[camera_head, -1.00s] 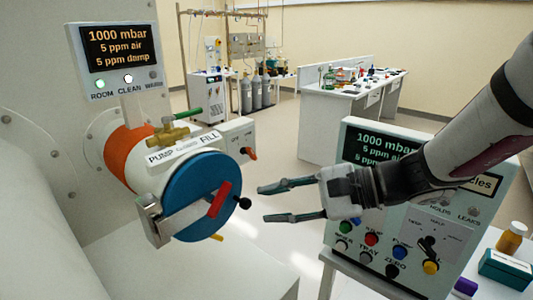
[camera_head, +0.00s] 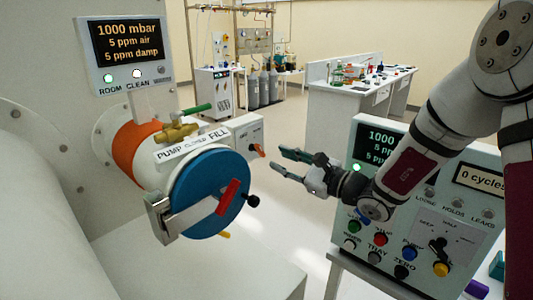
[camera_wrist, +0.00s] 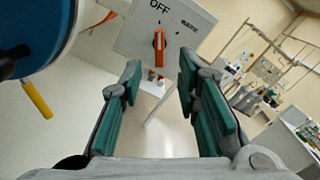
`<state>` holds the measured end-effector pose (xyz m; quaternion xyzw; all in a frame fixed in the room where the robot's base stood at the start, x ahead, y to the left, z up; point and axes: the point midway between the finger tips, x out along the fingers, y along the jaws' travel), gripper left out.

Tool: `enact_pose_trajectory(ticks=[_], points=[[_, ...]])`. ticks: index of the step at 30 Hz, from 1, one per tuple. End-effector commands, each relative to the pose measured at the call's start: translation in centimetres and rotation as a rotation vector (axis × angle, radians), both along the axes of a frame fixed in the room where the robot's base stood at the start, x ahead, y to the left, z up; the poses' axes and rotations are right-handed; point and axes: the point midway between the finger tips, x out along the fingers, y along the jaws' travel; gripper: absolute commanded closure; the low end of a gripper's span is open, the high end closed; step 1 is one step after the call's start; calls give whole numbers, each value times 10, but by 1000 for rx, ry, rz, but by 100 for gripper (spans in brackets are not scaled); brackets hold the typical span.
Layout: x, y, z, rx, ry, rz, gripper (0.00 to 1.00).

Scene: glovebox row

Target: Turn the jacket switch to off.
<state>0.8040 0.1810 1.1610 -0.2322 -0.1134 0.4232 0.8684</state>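The jacket switch appears to be the orange knob (camera_wrist: 160,48) on a pale box (camera_wrist: 185,30) marked OFF at the upper left, with a second, smaller label to the right that I cannot read surely. In the wrist view the knob stands straight beyond my fingers. In the head view the orange knob (camera_head: 258,150) sits on the box's right end, behind the blue round door. My gripper (camera_head: 283,166) is open and empty, to the right of the knob and apart from it. In the wrist view the gripper (camera_wrist: 158,80) shows a wide gap between its green-padded fingers.
The blue door (camera_head: 210,195) with a red handle (camera_head: 228,196) and black knob (camera_head: 253,201) is left of my gripper. A green-handled brass valve (camera_head: 178,132) sits above. A control panel (camera_head: 340,235) stands below my arm at right. Open floor lies between.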

Motion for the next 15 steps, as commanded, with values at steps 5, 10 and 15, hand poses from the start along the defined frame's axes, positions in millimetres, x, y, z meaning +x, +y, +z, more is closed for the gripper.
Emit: enact_pose_trajectory(ticks=[5, 10, 15], points=[[19, 27, 0, 0, 0, 4, 70], [32, 42, 0, -1, 1, 3, 70], [37, 48, 0, 0, -1, 1, 70]])
